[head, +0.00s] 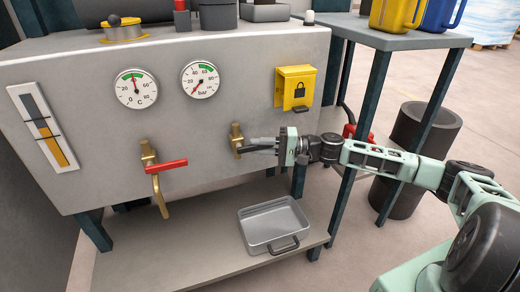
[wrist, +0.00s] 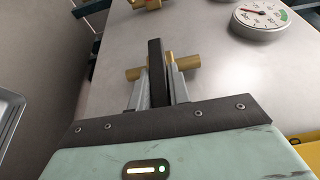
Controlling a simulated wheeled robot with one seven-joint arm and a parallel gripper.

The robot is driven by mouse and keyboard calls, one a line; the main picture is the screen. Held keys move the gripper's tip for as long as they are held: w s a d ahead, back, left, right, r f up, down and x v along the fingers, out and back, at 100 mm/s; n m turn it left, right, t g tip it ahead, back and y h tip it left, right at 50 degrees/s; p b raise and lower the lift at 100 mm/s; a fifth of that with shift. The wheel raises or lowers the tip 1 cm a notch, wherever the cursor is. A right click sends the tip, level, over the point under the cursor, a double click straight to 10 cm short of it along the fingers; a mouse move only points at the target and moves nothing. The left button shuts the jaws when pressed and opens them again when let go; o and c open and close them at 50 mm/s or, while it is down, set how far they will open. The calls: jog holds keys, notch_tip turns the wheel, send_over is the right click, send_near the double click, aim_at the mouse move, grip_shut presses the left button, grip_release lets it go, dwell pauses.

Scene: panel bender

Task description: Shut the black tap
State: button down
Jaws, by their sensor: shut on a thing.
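The black tap is on the front panel of the grey cabinet, right of the red-handled tap. Its brass body (head: 236,134) shows in the head view, with the handle largely hidden by my gripper (head: 250,149). In the wrist view the black lever (wrist: 155,65) stands between the two fingers of my gripper (wrist: 158,88) and lies across the brass body (wrist: 135,74). My gripper reaches in from the right and is shut on the lever.
A tap with a red lever (head: 166,164) and brass spout is to the left. Two gauges (head: 200,80) sit above, and a yellow lock box (head: 295,88) is upper right. A grey metal tray (head: 274,225) rests on the lower shelf. A table leg (head: 370,95) stands behind my arm.

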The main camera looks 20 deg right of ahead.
jog(key=shift+s+a+f, duration=0.2)
jog(key=c, duration=1.4)
grip_release()
jog(key=shift+o, duration=0.4)
jog(key=shift+d, duration=0.15)
jog(key=shift+w+r, duration=0.1)
jog(key=p+v, duration=0.1)
jog(key=v, duration=0.6)
jog(key=shift+d, duration=0.25)
